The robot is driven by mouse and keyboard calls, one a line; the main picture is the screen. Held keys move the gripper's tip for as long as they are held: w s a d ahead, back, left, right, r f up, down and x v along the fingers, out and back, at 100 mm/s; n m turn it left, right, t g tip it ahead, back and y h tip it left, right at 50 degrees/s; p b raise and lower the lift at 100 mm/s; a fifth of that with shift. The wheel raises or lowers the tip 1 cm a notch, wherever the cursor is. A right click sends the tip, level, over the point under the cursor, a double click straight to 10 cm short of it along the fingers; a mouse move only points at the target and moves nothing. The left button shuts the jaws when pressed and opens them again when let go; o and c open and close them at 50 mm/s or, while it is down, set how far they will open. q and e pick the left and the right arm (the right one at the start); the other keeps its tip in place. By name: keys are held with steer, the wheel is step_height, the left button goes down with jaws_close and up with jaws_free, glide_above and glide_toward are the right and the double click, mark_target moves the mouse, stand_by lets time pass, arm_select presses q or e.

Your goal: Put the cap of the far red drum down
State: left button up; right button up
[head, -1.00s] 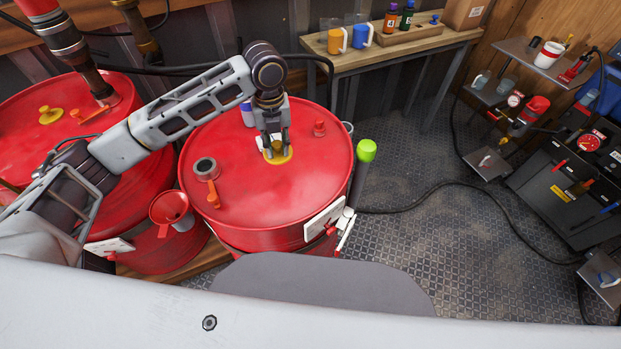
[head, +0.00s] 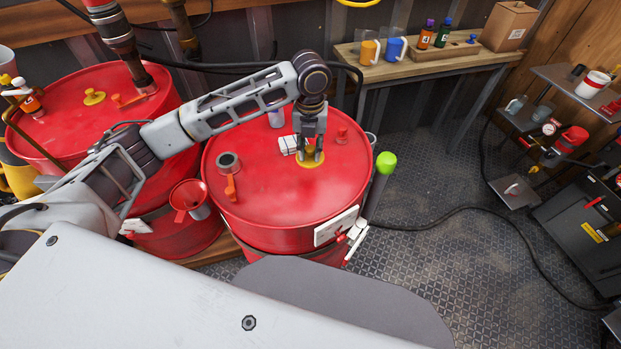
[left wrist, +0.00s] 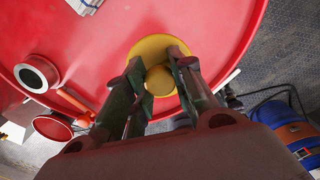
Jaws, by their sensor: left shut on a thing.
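A red drum (head: 300,205) stands in the middle of the head view. A round yellow cap (head: 311,164) with a raised knob is on its top, and it also shows in the left wrist view (left wrist: 157,47). My left gripper (head: 309,150) points down at this cap and is shut on its knob. The cap looks level with the drum top; I cannot tell whether it touches. A second red drum (head: 62,128) stands at the left, with another yellow cap (head: 94,97) on its top. My right gripper is not in view.
On the middle drum are a dark-rimmed opening (head: 228,162) with an orange handle, a white block (head: 288,145) beside the gripper, and a small red fitting (head: 342,136). A red funnel (head: 187,197) hangs between the drums. A wooden bench (head: 425,63) with mugs and bottles stands behind.

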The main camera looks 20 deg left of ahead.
mark_target(310, 158)
arm_select(q)
steer(key=shift+f, duration=0.15)
steer(key=shift+a+f, duration=0.1)
steer(key=shift+f, duration=0.25)
step_height(310, 158, down, 3)
steer(key=shift+f, duration=3.05)
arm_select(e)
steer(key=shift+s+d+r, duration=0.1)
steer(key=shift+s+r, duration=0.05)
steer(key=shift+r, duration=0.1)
arm_select(q)
steer(key=shift+f, duration=0.1)
